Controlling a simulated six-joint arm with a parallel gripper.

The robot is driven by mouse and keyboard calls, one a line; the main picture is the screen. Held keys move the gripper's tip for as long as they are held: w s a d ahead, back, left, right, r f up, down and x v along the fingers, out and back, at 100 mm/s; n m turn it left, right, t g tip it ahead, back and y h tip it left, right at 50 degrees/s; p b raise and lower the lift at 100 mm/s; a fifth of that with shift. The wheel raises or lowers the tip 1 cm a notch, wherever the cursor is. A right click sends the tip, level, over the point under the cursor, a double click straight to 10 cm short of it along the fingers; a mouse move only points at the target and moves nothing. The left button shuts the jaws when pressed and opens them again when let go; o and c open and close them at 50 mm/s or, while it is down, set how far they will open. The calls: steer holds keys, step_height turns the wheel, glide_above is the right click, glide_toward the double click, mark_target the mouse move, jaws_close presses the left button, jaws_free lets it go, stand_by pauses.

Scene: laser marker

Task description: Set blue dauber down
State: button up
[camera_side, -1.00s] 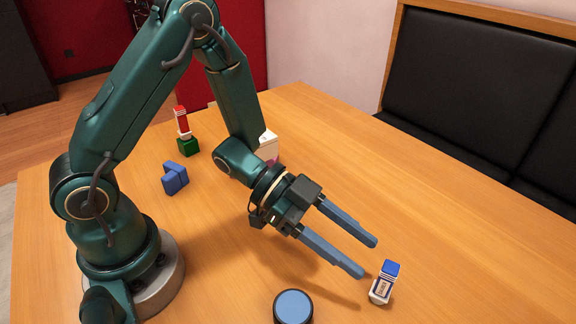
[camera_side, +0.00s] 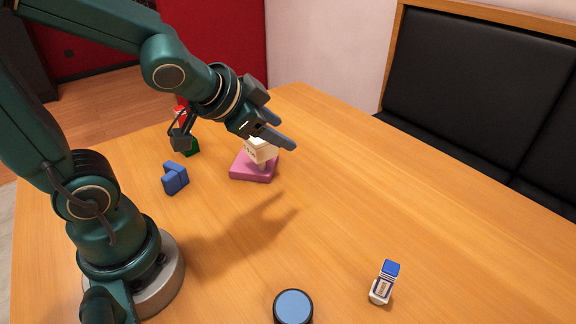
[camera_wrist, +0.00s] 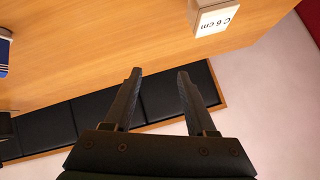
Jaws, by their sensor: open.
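Part of a blue and white thing, probably the dauber, shows at the left edge of the wrist view (camera_wrist: 4,50). My gripper (camera_side: 287,138) is raised over the far part of the table, well away from the dauber. In the wrist view its two fingers (camera_wrist: 160,75) are apart with nothing between them.
A white block marked "C 6 cm" (camera_wrist: 216,20) is on a pink base (camera_side: 252,169), close below my gripper. The right side is clear.

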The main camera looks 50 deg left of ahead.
steer(key=s+d+n+g+h, duration=0.1)
steer(key=s+d+n+g, duration=0.2)
steer(key=s, duration=0.9)
steer(key=shift+d+r+h, duration=0.25)
steer(key=shift+d+h, duration=0.05)
steer(key=shift+d, duration=0.05)
steer(key=shift+w, duration=0.1)
